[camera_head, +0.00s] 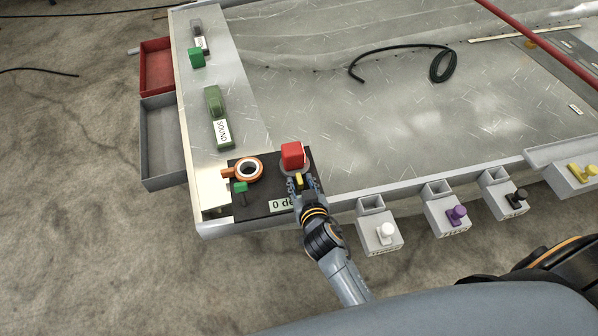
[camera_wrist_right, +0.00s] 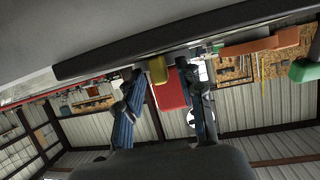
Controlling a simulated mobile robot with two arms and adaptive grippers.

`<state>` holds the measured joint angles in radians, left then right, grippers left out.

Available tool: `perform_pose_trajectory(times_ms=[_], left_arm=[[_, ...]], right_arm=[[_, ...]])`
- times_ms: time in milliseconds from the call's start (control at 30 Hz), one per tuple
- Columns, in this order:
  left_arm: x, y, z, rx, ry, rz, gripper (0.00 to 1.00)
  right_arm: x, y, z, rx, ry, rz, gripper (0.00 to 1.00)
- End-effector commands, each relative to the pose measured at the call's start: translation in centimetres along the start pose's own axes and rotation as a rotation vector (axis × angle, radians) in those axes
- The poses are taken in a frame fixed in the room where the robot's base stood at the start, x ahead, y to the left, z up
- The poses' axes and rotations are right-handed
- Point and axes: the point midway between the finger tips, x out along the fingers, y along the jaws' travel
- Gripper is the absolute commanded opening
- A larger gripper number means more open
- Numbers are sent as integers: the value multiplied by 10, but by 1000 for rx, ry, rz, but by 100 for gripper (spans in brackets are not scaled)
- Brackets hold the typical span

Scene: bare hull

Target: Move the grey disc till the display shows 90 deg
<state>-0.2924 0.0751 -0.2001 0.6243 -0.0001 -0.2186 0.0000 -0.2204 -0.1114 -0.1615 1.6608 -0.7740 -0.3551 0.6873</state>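The grey disc (camera_head: 285,166) lies on a black panel (camera_head: 261,200) at the near left corner of the bench, partly hidden by my gripper. A red block (camera_head: 292,155) stands on it, and a small yellow piece (camera_head: 299,181) sticks out at its near side. The display (camera_head: 282,204) reads "0 de", its right end covered by my arm. My right gripper (camera_head: 305,184) is at the disc's near edge. In the right wrist view its fingers stand apart, with the yellow piece (camera_wrist_right: 157,70) between the tips and the red block (camera_wrist_right: 171,91) behind. My left gripper is not in view.
An orange ring (camera_head: 249,168) and a green handle (camera_head: 240,187) sit left of the disc. A green "SOUND" device (camera_head: 217,118) stands farther back. Small boxes with coloured knobs (camera_head: 380,231) hang along the front edge. A black cable (camera_head: 405,49) lies on the otherwise clear bench middle.

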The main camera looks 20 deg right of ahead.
Motion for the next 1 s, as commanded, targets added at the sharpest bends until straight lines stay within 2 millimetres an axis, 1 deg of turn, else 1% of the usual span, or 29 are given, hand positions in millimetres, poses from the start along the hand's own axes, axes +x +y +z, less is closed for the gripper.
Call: perform_pose_trajectory(times_ms=[33, 100, 433, 467, 500, 567, 600, 633, 1000], left_arm=[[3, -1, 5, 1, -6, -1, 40], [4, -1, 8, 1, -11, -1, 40], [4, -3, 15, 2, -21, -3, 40], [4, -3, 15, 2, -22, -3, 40], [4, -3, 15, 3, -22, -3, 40], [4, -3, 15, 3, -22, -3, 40], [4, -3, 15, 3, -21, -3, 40], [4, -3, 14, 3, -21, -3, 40], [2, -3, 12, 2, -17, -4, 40]], right_arm=[[0, -1, 4, 0, -1, 0, 38], [0, -2, 4, 0, -1, 1, 38], [0, -2, 4, 0, 0, 1, 38], [0, -2, 4, 0, 0, 1, 32], [0, -2, 4, 0, 0, 1, 23], [0, -2, 4, 0, 0, 1, 11], [0, -2, 4, 0, 0, 1, 3], [0, -2, 4, 0, 0, 1, 0], [0, -2, 3, -2, 0, -4, 0]])
